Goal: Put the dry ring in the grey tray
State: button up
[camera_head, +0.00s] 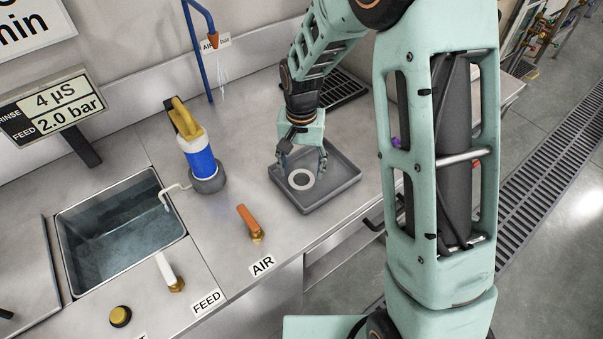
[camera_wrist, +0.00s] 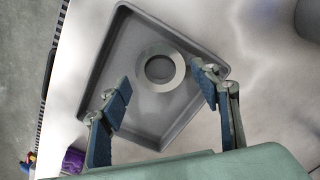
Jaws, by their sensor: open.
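The ring (camera_head: 301,179) is a flat pale grey annulus. It lies inside the grey tray (camera_head: 338,197), near the tray's middle in the head view. In the wrist view the ring (camera_wrist: 140,69) shows whole, with the tray floor visible through its hole, and the tray (camera_wrist: 98,72) has raised walls around it. My gripper (camera_head: 304,166) is over the tray. In the wrist view my gripper (camera_wrist: 161,91) has its blue-padded fingers spread wide, one on each side below the ring, and nothing is between them. Whether the ring is wet or dry cannot be told.
A water-filled sink (camera_head: 120,225) is at the left. Orange AIR (camera_head: 248,222) and white FEED (camera_head: 168,270) levers rise from the bench. A purple object (camera_wrist: 73,160) shows at the wrist view's lower left.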

notch_tip(320, 180, up, 9)
dwell(0.3)
dwell(0.4)
